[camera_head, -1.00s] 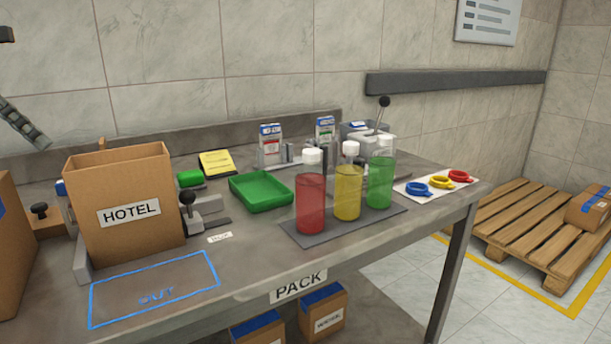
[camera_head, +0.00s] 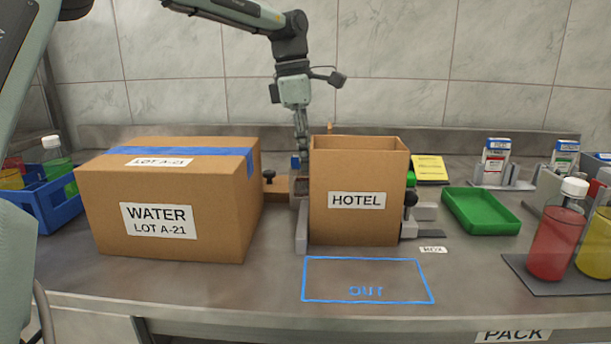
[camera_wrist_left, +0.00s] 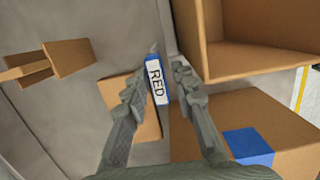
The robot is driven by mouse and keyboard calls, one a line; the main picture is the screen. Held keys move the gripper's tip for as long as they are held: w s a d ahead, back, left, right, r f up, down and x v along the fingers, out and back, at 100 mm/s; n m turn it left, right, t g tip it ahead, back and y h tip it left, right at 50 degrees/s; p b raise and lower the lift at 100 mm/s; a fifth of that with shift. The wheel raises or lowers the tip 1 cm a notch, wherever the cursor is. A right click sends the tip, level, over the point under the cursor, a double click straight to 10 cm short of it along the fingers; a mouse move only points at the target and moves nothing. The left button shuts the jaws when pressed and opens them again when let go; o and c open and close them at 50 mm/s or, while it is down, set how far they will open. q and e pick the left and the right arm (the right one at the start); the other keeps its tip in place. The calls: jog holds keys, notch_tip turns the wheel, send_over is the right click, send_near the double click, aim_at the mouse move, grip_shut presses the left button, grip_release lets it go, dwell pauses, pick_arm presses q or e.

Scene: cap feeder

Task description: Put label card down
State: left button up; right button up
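The label card shows in the left wrist view as a small card with a blue end and a white face reading RED (camera_wrist_left: 158,85). It lies between the fingers of my left gripper (camera_wrist_left: 163,72). The fingers stand apart on either side of it, with a narrow gap visible on the right; contact on the left is unclear. In the head view my left gripper (camera_head: 301,150) points down just left of the open HOTEL box (camera_head: 356,222). A small blue patch (camera_head: 295,161) shows beside its tips; the card's lower part is hidden there. My right gripper is out of view.
A closed WATER box (camera_head: 225,215) stands left of the gripper, with a wooden block and dark knob (camera_head: 269,175) close by. A green tray (camera_head: 478,226) and bottles (camera_head: 556,232) stand to the right. The blue OUT outline (camera_head: 367,258) is empty.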

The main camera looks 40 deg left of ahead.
pick_arm(q)
jog(key=f, duration=0.5)
jog(key=shift+w+d, duration=0.15)
jog(key=shift+w, duration=0.1)
jog(key=shift+r, duration=0.1)
grip_shut()
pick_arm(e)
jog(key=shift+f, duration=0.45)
pick_arm(q)
notch_tip(320, 180, up, 10)
jog(key=shift+p, duration=0.35)
notch_tip(320, 180, up, 8)
jog(key=p, duration=0.1)
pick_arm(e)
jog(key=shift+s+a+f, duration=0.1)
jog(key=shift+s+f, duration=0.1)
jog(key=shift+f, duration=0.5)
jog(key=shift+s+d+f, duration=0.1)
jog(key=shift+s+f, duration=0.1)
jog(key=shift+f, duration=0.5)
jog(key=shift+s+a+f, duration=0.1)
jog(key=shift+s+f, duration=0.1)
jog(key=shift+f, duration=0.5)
